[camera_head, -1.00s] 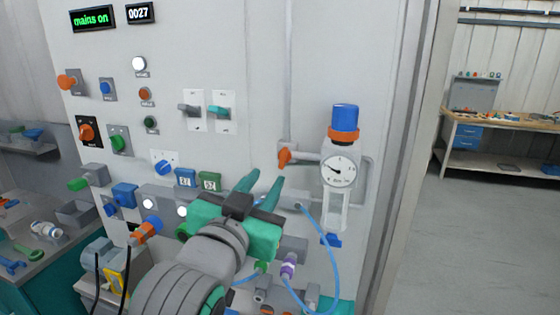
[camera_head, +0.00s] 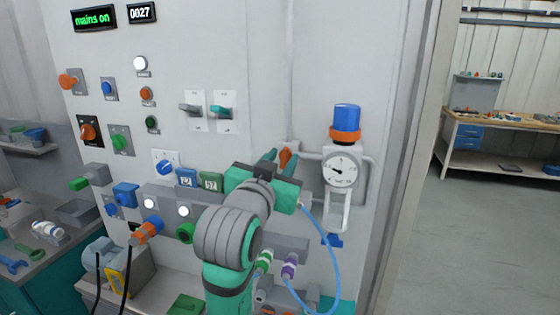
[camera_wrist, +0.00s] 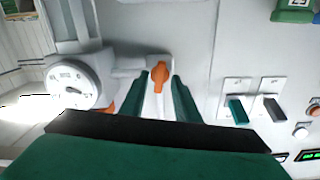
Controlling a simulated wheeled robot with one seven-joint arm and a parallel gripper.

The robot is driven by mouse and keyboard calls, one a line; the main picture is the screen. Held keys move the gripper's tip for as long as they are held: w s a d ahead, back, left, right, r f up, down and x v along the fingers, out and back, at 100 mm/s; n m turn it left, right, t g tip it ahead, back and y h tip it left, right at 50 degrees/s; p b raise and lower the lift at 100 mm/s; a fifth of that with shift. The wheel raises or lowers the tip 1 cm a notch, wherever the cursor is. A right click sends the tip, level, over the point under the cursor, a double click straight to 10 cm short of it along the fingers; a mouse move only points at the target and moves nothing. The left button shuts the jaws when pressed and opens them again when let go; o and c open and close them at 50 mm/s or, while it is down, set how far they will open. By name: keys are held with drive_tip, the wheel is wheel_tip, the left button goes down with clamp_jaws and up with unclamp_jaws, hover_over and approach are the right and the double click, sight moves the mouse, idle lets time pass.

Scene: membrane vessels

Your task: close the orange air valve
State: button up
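The orange air valve (camera_head: 285,158) is a small orange handle on a grey mount on the panel, left of the pressure gauge; a pipe joins the two. In the wrist view the orange handle (camera_wrist: 159,74) shows between my two green fingers. My gripper (camera_head: 283,156) reaches up to the valve from below, one finger on each side. In the wrist view my gripper (camera_wrist: 162,92) is open, with a visible gap between each finger and the handle. The handle's lower part is partly hidden by my gripper in the head view.
The gauge (camera_head: 340,169) with its blue-topped regulator (camera_head: 347,118) stands close right of the valve. Two toggle switches (camera_head: 205,111) are to the upper left. A blue hose (camera_head: 335,262) loops below right.

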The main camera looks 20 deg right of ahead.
drive_tip(key=shift+s+d, duration=0.1)
drive_tip(key=shift+s, duration=0.05)
drive_tip(key=c, duration=0.7)
drive_tip(key=shift+o, duration=0.2)
drive_tip(key=shift+m, duration=0.3)
drive_tip(key=m, duration=0.2)
drive_tip(key=shift+f+m, duration=0.1)
drive_tip(key=shift+m, duration=0.3)
drive_tip(key=m, duration=0.4)
drive_tip(key=shift+m, duration=0.3)
drive_tip(key=m, duration=0.4)
drive_tip(key=shift+f, duration=0.15)
drive_tip(key=shift+d+m, duration=0.1)
drive_tip(key=shift+m, duration=1.9)
clamp_jaws()
